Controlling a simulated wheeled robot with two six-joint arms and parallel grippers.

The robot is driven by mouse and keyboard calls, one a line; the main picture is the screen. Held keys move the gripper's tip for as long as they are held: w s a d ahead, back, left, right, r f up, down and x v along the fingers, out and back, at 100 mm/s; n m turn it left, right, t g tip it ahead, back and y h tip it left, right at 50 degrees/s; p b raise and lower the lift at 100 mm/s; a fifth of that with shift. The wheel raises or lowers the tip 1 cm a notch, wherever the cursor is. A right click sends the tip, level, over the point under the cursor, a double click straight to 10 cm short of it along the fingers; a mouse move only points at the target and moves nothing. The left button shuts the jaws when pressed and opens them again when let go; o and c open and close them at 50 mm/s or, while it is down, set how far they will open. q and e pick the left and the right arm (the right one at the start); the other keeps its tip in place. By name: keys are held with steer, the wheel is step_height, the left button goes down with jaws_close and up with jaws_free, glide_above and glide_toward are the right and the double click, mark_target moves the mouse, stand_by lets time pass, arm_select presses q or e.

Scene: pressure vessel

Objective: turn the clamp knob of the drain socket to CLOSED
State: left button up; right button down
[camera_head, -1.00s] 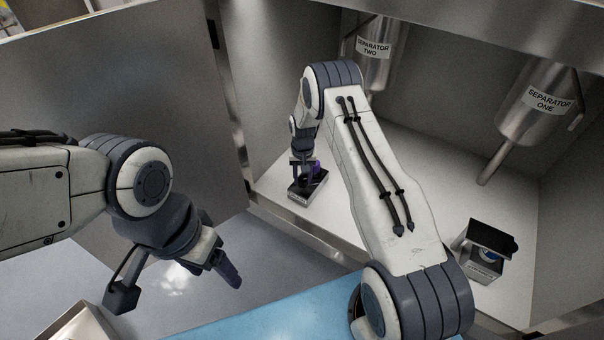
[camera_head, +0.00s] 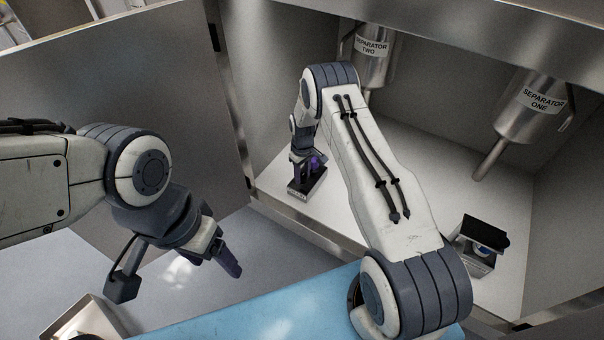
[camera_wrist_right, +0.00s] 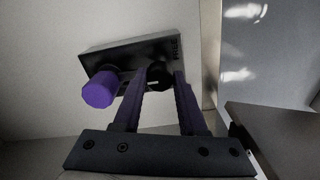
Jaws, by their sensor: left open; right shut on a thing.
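The drain socket (camera_head: 309,188) is a small dark box with a light labelled front, on the cabinet floor below SEPARATOR TWO. In the right wrist view the socket (camera_wrist_right: 125,58) carries a purple cylinder (camera_wrist_right: 100,90) and a dark round knob (camera_wrist_right: 159,77). My right gripper (camera_wrist_right: 160,85) is shut on the dark knob, with the purple cylinder beside its fingers. In the head view my right gripper (camera_head: 305,172) is over the socket and partly hides its top. My left gripper (camera_head: 230,262) is open and empty, outside the cabinet.
A second small box (camera_head: 478,246) with a raised dark lid stands on the right below SEPARATOR ONE (camera_head: 535,105). SEPARATOR TWO (camera_head: 371,52) hangs behind my right arm. The cabinet floor (camera_head: 440,165) between them is clear. A blue surface (camera_head: 270,312) lies in front.

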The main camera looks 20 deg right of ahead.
mark_target(302, 177)
steer(key=shift+s, duration=0.2)
stand_by(0.4)
steer(key=shift+c, duration=2.3)
jaws_free()
steer(key=shift+w, duration=0.1)
steer(key=shift+r+p, duration=0.3)
steer(key=shift+r, duration=0.25)
step_height(302, 177, up, 6)
steer(key=shift+r+p, duration=0.25)
steer(key=shift+p, duration=0.85)
steer(key=shift+a+f, duration=0.1)
